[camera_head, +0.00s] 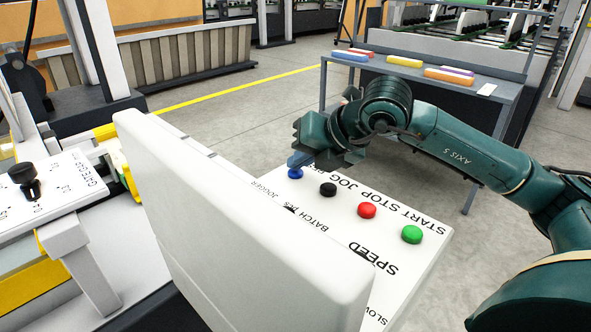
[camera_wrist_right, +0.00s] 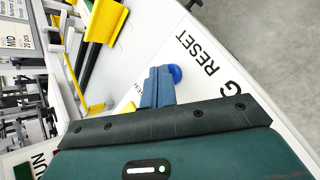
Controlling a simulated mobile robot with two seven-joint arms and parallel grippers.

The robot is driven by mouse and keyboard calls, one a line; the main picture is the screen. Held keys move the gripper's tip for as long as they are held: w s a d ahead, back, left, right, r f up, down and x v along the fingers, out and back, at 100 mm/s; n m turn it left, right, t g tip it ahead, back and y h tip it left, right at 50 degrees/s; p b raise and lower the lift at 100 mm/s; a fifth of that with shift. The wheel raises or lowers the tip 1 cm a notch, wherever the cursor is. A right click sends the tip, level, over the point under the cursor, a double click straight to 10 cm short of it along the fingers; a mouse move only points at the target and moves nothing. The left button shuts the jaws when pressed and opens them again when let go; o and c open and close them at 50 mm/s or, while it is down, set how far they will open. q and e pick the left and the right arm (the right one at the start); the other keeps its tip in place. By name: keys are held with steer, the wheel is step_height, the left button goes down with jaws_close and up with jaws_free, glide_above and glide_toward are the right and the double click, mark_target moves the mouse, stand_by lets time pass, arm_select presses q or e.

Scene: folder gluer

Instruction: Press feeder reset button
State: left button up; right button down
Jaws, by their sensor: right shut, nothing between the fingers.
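The blue button (camera_head: 295,173) sits at the far end of the button row on the white control panel (camera_head: 403,268). In the right wrist view, the blue button (camera_wrist_right: 175,73) shows beside the printed word RESET, partly hidden by my fingers. My right gripper (camera_head: 299,160) is shut and empty, with its fingertips right at the blue button. The fingertips also show in the right wrist view (camera_wrist_right: 158,84). I cannot tell whether they touch the button. My left gripper is not in view.
Black (camera_head: 328,189), red (camera_head: 367,210) and green (camera_head: 411,234) buttons share the panel. A large white upright housing (camera_head: 230,215) stands left of it. A grey table (camera_head: 455,88) with several coloured blocks stands behind my arm. Open floor lies between.

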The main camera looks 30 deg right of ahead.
mark_target(301, 174)
steer(key=shift+r, duration=0.1)
stand_by(0.3)
steer(key=shift+r+p, duration=0.5)
steer(key=shift+r, duration=0.25)
steer(key=shift+r+p, duration=1.65)
steer(key=shift+r, duration=0.9)
steer(key=shift+f, duration=0.1)
